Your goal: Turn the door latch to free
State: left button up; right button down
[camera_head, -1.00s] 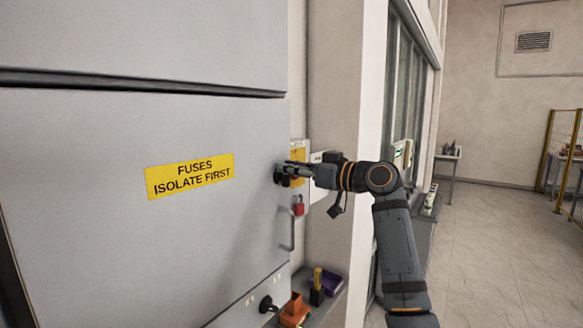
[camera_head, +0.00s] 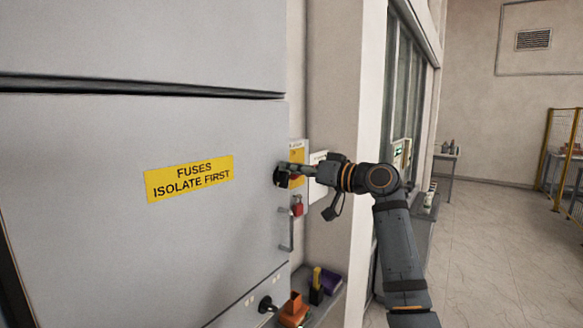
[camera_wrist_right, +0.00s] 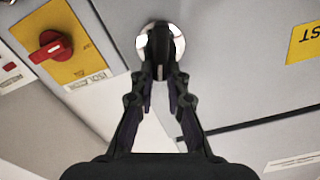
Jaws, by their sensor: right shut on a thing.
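The grey cabinet door (camera_head: 110,250) fills the left of the head view and carries a yellow "FUSES ISOLATE FIRST" label (camera_head: 189,178). The door latch, a black knob (camera_head: 279,177) on a bright round plate, is at the door's right edge, partly hidden by my gripper. It also shows at the top middle of the wrist view (camera_wrist_right: 160,42). My right gripper (camera_head: 288,175) reaches it from the right, and its two fingers (camera_wrist_right: 160,75) are shut on the black knob from both sides. My left gripper is not in view.
A yellow panel with a red rotary switch (camera_wrist_right: 50,46) is beside the latch. An orange object (camera_head: 293,311) and a purple bin (camera_head: 331,282) sit on a low shelf. The floor at right is open.

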jog(key=shift+w+d+f+m+p, duration=0.3)
jog(key=shift+m+p, duration=0.5)
jog(key=shift+m, duration=1.45)
jog(key=shift+w+f+m+p, duration=0.15)
jog(key=shift+f+m+p, duration=0.5)
jog(key=shift+m, duration=1.65)
jog(key=shift+w+d+f+m+p, duration=0.2)
jog(key=shift+m+p, duration=0.75)
jog(key=shift+m, duration=1.3)
jog(key=c, duration=1.3)
grip_release()
jog(key=shift+c, duration=0.2)
jog(key=v, duration=1.2)
